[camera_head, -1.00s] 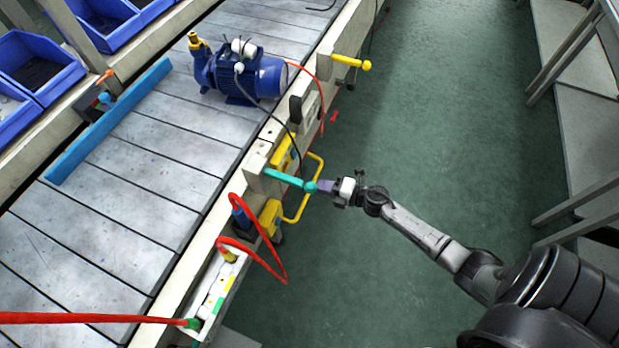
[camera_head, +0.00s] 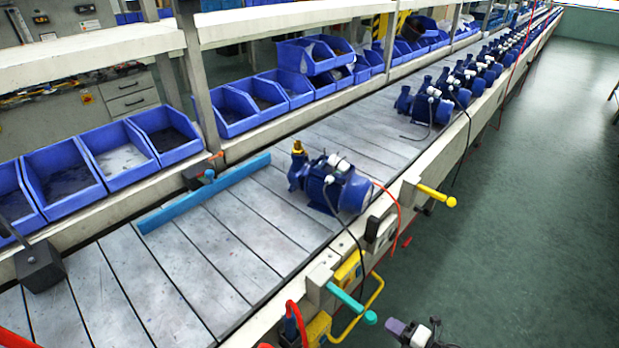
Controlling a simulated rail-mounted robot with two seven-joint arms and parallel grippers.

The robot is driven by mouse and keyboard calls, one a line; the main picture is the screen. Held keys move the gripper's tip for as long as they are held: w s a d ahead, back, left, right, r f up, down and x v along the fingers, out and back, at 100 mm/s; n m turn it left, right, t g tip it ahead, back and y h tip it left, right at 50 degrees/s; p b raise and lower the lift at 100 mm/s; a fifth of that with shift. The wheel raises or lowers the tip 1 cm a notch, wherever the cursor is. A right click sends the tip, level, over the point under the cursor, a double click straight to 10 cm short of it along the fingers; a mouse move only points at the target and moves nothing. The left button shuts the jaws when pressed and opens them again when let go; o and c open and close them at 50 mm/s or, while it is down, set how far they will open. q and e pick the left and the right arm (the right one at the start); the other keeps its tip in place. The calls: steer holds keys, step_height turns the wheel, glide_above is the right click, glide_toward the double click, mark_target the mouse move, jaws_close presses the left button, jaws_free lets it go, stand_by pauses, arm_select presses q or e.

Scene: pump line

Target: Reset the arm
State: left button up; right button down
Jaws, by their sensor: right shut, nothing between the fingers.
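My right gripper (camera_head: 408,330) shows at the bottom edge, right of the conveyor, with its purple-grey fingertips shut and empty. It is beside the round end of the teal lever (camera_head: 350,301), with a small gap between them. The teal lever sticks out from the near side of the conveyor. My left gripper is not in the picture. Most of my right arm is cut off by the bottom edge.
A blue pump (camera_head: 338,186) stands on the conveyor (camera_head: 190,275), near a light-blue bar (camera_head: 205,192). A yellow lever (camera_head: 437,196) and a yellow handle (camera_head: 374,297) stick out from the conveyor's side. The green floor (camera_head: 520,230) to the right is clear.

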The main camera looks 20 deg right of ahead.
steer(key=d+r+m+g+h, duration=0.1)
steer(key=d+m+g+h, duration=0.1)
steer(key=d+m+h, duration=1)
steer(key=s+a+r+m+g+y+p, duration=0.2)
steer(key=s+a+r+m+g+p, duration=0.15)
steer(key=s+a+r, duration=0.45)
steer(key=s+a+r+m+g+y+p, duration=0.25)
steer(key=s+a+p, duration=0.2)
steer(key=a, duration=0.65)
steer(key=s+a+r+m+g+y+p, duration=0.1)
steer(key=s+a+r+m+g+p, duration=0.25)
steer(key=s+a+r, duration=0.45)
step_height(320, 180, up, 36)
steer(key=p, duration=3.7)
steer(key=shift+a+f+n, duration=0.25)
steer(key=shift+a+n, duration=0.2)
